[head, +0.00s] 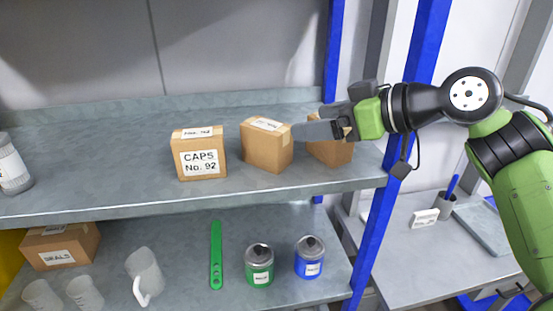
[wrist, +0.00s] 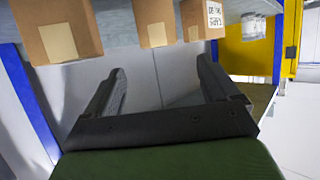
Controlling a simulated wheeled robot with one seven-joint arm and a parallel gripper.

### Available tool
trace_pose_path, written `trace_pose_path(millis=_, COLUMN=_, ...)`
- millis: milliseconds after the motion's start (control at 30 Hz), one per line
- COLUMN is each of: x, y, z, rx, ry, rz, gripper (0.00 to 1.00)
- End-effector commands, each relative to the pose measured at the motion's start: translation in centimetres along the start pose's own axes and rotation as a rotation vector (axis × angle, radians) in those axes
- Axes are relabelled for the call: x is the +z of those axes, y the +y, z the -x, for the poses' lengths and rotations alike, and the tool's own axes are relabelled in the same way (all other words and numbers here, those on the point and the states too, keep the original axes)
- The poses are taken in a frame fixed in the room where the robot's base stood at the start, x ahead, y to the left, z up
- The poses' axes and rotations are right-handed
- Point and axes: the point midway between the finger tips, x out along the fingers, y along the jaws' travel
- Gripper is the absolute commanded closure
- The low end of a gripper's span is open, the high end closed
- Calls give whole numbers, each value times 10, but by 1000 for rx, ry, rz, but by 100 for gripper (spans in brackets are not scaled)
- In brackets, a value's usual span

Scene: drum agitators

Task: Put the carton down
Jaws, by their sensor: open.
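Three brown cartons stand upright on the upper shelf (head: 90,195). The left carton (head: 199,155) has a label reading "CAPS No. 92", the middle carton (head: 267,147) has a white top label, and the right carton (head: 330,153) is partly hidden behind my gripper. My gripper (head: 305,130) is open, its fingers pointing left near the middle and right cartons. In the wrist view my gripper (wrist: 160,75) has nothing between its spread fingers. There, the cartons line the top edge: the right one (wrist: 55,22), the middle one (wrist: 152,22) and the labelled one (wrist: 200,20).
A blue shelf post (head: 395,150) stands at the right, close to my arm. A jar (head: 12,165) stands at the upper shelf's left end. The lower shelf holds a "SEALS" box (head: 62,246), a jug (head: 145,273), a green paddle (head: 216,255), and green (head: 259,266) and blue (head: 309,258) tins.

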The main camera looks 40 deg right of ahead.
Motion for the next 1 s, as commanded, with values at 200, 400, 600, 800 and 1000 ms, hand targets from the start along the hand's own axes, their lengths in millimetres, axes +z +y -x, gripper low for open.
trace_pose_path(millis=200, x=1, y=-10, z=-4, rx=-13, ry=-9, rz=-7, gripper=12)
trace_pose_path(millis=400, x=41, y=-134, z=-50, rx=-101, ry=-207, rz=-88, gripper=12)
trace_pose_path(millis=600, x=160, y=-231, z=-86, rx=31, ry=-554, rz=-133, gripper=12)
trace_pose_path(millis=800, x=215, y=-244, z=-88, rx=144, ry=-684, rz=-133, gripper=12)
trace_pose_path(millis=1000, x=215, y=-244, z=-88, rx=143, ry=-684, rz=-131, gripper=12)
